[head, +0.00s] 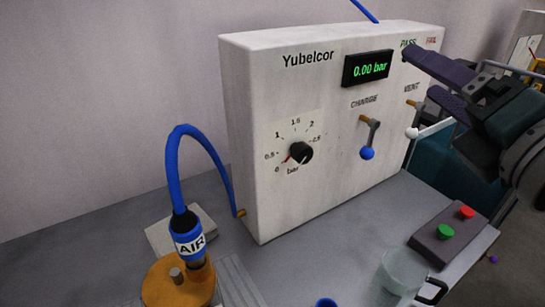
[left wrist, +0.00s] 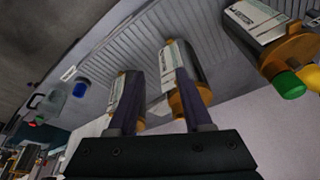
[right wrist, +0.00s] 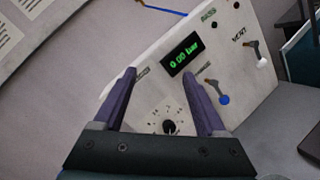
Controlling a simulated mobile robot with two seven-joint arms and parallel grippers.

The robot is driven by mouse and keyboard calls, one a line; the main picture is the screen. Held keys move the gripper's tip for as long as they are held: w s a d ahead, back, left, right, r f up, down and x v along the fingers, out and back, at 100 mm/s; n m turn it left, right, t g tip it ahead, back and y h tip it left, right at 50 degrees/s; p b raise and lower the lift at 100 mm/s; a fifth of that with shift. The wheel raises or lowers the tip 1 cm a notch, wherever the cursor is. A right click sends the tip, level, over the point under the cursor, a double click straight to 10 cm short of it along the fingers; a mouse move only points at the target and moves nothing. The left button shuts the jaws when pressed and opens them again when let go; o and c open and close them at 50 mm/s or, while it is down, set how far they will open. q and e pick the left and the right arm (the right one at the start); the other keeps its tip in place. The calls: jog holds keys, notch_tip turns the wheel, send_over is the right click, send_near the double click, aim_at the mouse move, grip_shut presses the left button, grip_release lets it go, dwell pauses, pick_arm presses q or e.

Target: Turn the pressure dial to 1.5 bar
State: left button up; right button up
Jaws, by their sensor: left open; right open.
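The pressure dial (head: 299,153) is a black knob on the front of the white Yubelcor box (head: 260,95). Its red pointer is at the 0 mark of a scale reading 0 to 2.5 bar. The display (head: 368,69) reads 0.00 bar. My right gripper (head: 421,73) is open and empty in front of the box's upper right, apart from the dial. In the right wrist view the dial (right wrist: 169,127) shows between the fingers, low in the picture. My left gripper (left wrist: 157,74) is open, with metal cylinders (left wrist: 178,60) beyond its fingers; it is outside the head view.
The charge lever (head: 367,150) and vent lever (head: 412,130) stick out right of the dial. A blue AIR hose (head: 190,240) arches at left, above an orange-capped part (head: 178,283). A button box (head: 450,238) and a clear cup (head: 402,272) stand at front right.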

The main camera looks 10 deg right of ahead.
aim_at(306, 156)
pick_arm(q)
notch_tip(306, 156, down, 15)
jog(key=b, duration=1.1)
jog(key=shift+b, duration=0.3)
jog(key=shift+f, duration=0.15)
pick_arm(e)
jog(key=w+a+f+n+g+y, duration=0.1)
jog(key=a+f+n+y, duration=0.25)
jog(key=f+n, duration=0.5)
jog(key=a+f+n+g+y, duration=0.15)
jog(key=f+n+y, duration=0.25)
jog(key=f+n, duration=0.4)
pick_arm(q)
jog(key=shift+d, duration=0.1)
jog(key=shift+r, duration=0.35)
pick_arm(e)
jog(key=shift+m+t, duration=0.25)
jog(key=shift+m, duration=0.3)
jog(key=x, duration=0.9)
jog(key=shift+w+a+f, duration=0.1)
jog(key=shift+w+f, duration=0.1)
jog(key=shift+w, duration=0.05)
jog(key=shift+w+a, duration=0.2)
jog(key=shift+w, duration=0.2)
grip_shut()
